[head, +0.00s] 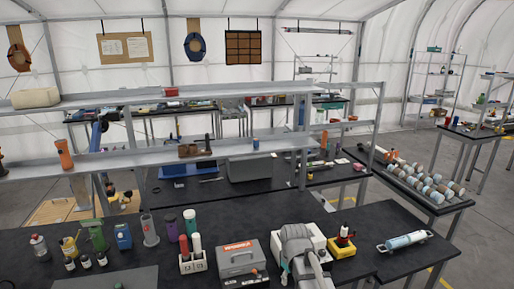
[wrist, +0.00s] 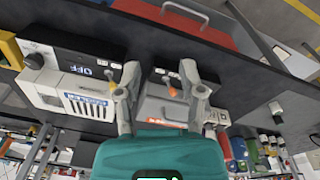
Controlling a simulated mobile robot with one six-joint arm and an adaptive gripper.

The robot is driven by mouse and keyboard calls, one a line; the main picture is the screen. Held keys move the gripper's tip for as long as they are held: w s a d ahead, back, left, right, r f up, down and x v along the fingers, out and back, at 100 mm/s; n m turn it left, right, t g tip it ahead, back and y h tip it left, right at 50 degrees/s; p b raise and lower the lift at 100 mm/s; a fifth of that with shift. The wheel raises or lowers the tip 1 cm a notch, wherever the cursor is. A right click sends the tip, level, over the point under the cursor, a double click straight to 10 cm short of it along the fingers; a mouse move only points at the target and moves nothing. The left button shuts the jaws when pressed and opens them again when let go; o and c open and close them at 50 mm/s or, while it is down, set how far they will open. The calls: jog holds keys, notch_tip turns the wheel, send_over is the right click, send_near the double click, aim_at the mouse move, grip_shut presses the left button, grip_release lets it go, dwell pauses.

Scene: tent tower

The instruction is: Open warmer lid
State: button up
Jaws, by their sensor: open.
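A grey box with a red label (head: 238,262) and a lid handle stands on the front black bench; its lid looks shut. I take it as the warmer, but its label is too small to read. In the wrist view the same box (wrist: 160,112) lies between and beyond my fingers, with a dark front panel and an orange knob. My gripper (wrist: 160,78) is open and empty, fingers apart, above the bench front; contact with the box cannot be told. A white device (wrist: 50,92) with an "OFF" display and vent is beside it. In the head view my arm partly covers this device (head: 318,240).
A white tube rack (head: 193,262) stands left of the grey box, with several bottles beyond. A raised shelf (head: 200,155) runs behind. A red surface (wrist: 185,18) shows near the bench edge.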

jog(key=s+d+f+m+b, duration=0.3)
jog(key=s+d+m, duration=0.3)
jog(key=s, duration=0.3)
jog(key=shift+d+f+m+g, duration=0.15)
jog(key=shift+f+m+g, duration=0.25)
jog(key=shift+f+m, duration=0.3)
jog(key=shift+r, duration=0.1)
notch_tip(320, 180, up, 12)
jog(key=n+t+p, duration=0.2)
jog(key=n+p, duration=1)
jog(key=n, duration=0.9)
send_over(242, 254)
jog(key=s, duration=0.3)
jog(key=shift+w+d+r+y, duration=0.15)
jog(key=shift+w+d+y, duration=0.1)
jog(key=shift+d+y, duration=0.05)
jog(key=shift+f+b, duration=0.2)
jog(key=shift+b, duration=0.2)
jog(key=f+b, duration=0.4)
jog(key=w+f+b, duration=0.1)
jog(key=f+b, duration=0.3)
jog(key=w+f+b, duration=0.1)
jog(key=f+b, duration=0.4)
jog(key=shift+w+a+f, duration=0.1)
jog(key=shift+w+a, duration=0.15)
jog(key=shift+a, duration=0.1)
